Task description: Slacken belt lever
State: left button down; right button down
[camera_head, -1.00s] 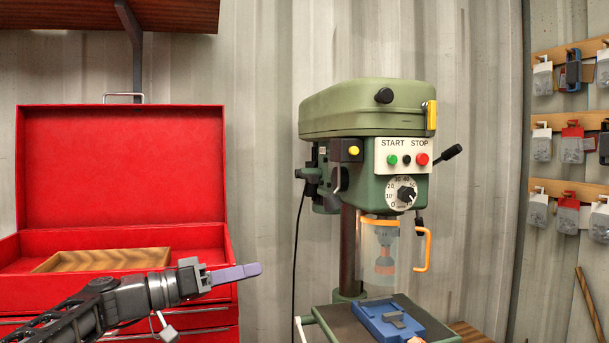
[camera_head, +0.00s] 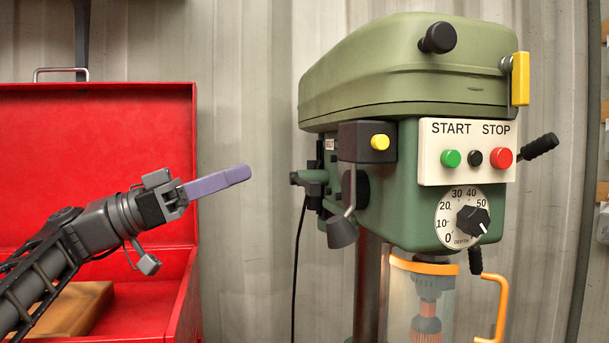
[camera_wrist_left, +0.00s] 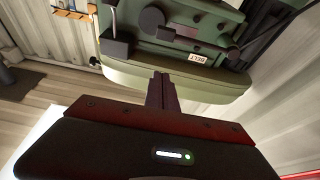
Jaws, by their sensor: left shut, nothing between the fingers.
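The green drill press (camera_head: 400,85) stands against the wall in the head view. A small BELT label (camera_wrist_left: 200,58) shows on its side in the left wrist view. Near it there are a dark round knob (camera_wrist_left: 152,18) and bar; I cannot tell for sure that this is the belt lever. In the head view, dark fittings (camera_head: 312,178) stick out from the press's left side, partly hidden by its body. My left gripper (camera_head: 245,174) is shut and empty, its purple fingers pointing right, left of these fittings and apart from them. It also shows in the left wrist view (camera_wrist_left: 162,92).
An open red toolbox (camera_head: 100,150) stands behind my left arm. A clear guard (camera_head: 400,300) surrounds the chuck. Bare wall (camera_head: 250,120) lies between toolbox and press.

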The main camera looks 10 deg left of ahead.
aim_at(303, 183)
pick_arm(q)
jog(key=shift+r, duration=0.2)
pick_arm(e)
jog(key=shift+w+r, duration=0.1)
jog(key=shift+w, duration=0.15)
pick_arm(q)
jog(key=shift+s, duration=0.1)
